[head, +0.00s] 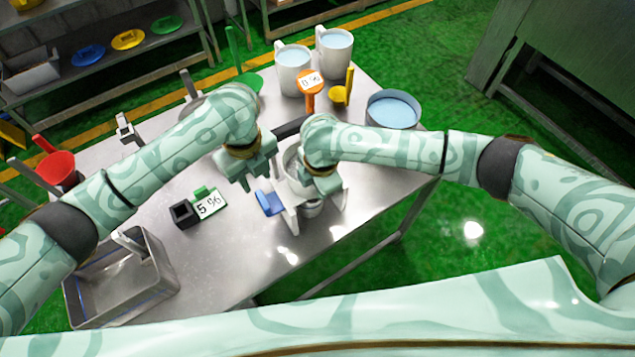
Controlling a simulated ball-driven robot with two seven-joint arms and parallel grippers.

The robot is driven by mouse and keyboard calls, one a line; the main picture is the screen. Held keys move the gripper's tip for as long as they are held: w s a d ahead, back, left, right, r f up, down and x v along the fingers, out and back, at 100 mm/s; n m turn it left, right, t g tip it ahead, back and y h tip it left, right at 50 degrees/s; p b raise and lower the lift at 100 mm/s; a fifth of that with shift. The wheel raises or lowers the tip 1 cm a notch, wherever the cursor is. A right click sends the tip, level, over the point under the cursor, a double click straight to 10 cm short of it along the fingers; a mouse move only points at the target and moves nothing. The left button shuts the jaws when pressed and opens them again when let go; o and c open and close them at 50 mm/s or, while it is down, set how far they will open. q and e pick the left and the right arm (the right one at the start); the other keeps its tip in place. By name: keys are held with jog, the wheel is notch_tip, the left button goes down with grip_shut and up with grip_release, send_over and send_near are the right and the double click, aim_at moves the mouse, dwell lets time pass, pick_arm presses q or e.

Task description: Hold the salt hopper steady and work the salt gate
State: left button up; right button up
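The salt hopper, by its look the pale round vessel (291,161) on a white stand, is on the steel table near its front edge. A blue paddle (269,203), perhaps the salt gate's handle, sticks out at its lower left. A small round cup (312,208) shows under the stand. My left gripper (258,180) is just left of the hopper, above the blue paddle, with a gap between its fingers; I see nothing between them. My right gripper (322,190) is at the hopper's right side and hides part of it. Whether its fingers are closed on the rim is hidden.
A "5 %" card (209,204) with a black block (184,214) lies left.

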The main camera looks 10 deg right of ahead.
grip_shut()
dwell(1.6)
